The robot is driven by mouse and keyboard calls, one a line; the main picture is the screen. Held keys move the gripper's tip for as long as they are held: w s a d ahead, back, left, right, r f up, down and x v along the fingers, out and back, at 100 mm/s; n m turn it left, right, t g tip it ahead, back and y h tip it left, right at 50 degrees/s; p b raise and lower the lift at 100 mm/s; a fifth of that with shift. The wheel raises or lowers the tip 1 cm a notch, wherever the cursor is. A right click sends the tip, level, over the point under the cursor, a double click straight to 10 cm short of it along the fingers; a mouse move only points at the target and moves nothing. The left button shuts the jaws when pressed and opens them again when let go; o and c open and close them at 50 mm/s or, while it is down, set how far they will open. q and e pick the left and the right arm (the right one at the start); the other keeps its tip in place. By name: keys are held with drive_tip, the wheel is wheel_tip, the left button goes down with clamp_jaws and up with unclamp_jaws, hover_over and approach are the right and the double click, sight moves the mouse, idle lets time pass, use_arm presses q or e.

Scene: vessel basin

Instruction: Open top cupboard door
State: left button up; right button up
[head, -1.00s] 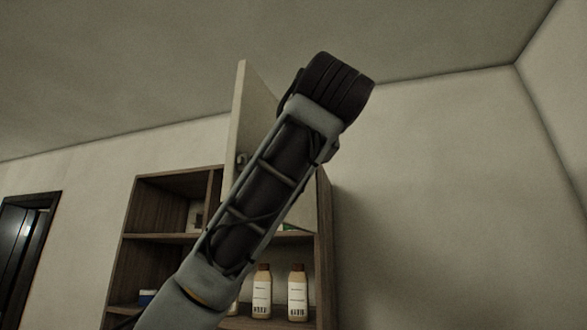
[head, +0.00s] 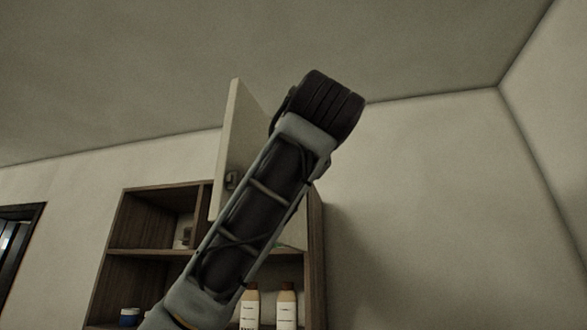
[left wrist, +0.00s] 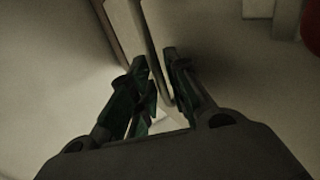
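The top cupboard door (head: 232,150) is a pale panel in the head view. It stands swung out from the upper right compartment of the wooden cupboard (head: 318,250), with a small dark fitting on its face. My left arm crosses in front of it and hides part of the door and the opening. The left gripper is hidden in the head view. In the left wrist view my left gripper (left wrist: 160,75) has its fingers apart, with the edge of a pale panel (left wrist: 132,30) passing between or just beyond them; contact is unclear. My right gripper is not in view.
Two bottles (head: 250,308) (head: 286,308) stand on the lower right shelf. A blue container (head: 130,316) sits on the lower left shelf. A dark doorway (head: 18,235) is at far left. The wall to the right is bare. A red object (left wrist: 311,30) shows in the wrist view's corner.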

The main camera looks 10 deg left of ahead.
use_arm(q)
drive_tip(key=v, duration=0.7)
idle(1.1)
idle(0.5)
drive_tip(key=shift+w, duration=0.1)
